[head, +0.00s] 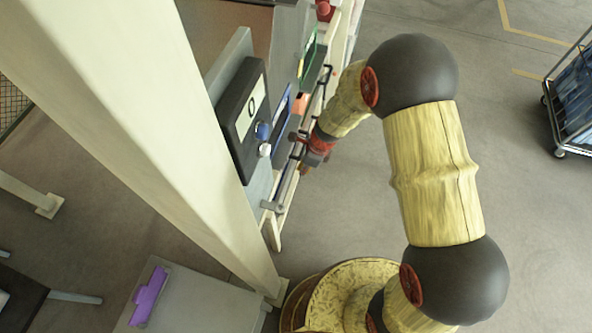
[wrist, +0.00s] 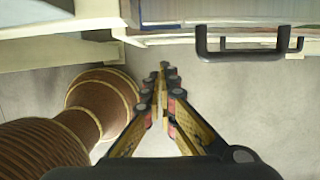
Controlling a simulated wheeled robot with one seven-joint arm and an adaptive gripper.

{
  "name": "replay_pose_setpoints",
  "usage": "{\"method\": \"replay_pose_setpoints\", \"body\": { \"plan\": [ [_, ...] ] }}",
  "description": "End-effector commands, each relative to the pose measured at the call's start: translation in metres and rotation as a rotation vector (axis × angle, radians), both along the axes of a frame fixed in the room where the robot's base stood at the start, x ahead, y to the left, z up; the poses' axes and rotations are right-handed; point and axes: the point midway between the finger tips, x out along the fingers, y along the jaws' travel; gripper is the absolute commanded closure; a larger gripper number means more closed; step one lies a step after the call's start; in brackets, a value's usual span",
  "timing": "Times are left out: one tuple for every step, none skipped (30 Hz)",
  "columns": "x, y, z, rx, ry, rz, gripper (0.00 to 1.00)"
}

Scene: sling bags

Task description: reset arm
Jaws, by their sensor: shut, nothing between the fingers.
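My arm extends up from its yellow base and bends over toward the workstation at the left in the head view. My gripper (head: 304,168) is at the end of the arm, beside the workstation's front edge and pointing down. In the wrist view my gripper (wrist: 163,72) has its yellow-and-black fingers closed together, with nothing between them. The fingertips are over bare floor, just left of a dark handle (wrist: 248,48) and apart from it. Part of the gripper's outline in the head view is small and hard to make out.
A pale post (head: 130,110) stands left of my arm. A black box (head: 243,120) with blue and white knobs is mounted beside it. A purple clip (head: 149,295) lies on a grey cabinet (head: 200,300). A cart (head: 572,105) stands far right. The floor (head: 530,200) right of my arm is clear.

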Motion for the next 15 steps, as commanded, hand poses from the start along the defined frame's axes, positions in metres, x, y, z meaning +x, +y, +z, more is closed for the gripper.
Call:
{"method": "replay_pose_setpoints", "body": {
  "plan": [
    [0.003, -0.002, 0.02, 0.002, -0.01, 0.0, 1.0],
    [0.003, -0.003, 0.027, 0.002, -0.011, 0.001, 1.0],
    [0.002, -0.005, 0.035, 0.001, -0.009, 0.001, 1.0],
    [0.001, -0.007, 0.041, 0.001, -0.009, 0.0, 1.0],
    [0.001, -0.008, 0.046, 0.001, -0.009, -0.001, 1.0],
    [0.0, -0.01, 0.053, 0.001, -0.009, 0.0, 1.0],
    [-0.001, -0.012, 0.058, 0.002, -0.008, 0.0, 1.0],
    [-0.001, -0.013, 0.063, 0.002, -0.008, 0.0, 1.0],
    [-0.002, -0.014, 0.068, 0.002, -0.008, 0.0, 1.0],
    [-0.002, -0.015, 0.071, 0.002, -0.008, 0.0, 1.0],
    [-0.002, -0.016, 0.074, 0.001, -0.008, 0.0, 1.0],
    [-0.003, -0.016, 0.077, 0.001, -0.007, 0.0, 1.0],
    [-0.003, -0.017, 0.08, 0.001, -0.007, 0.0, 1.0],
    [-0.004, -0.017, 0.081, 0.001, -0.006, 0.001, 1.0],
    [-0.004, -0.018, 0.083, 0.001, -0.006, 0.001, 1.0]
  ]
}}
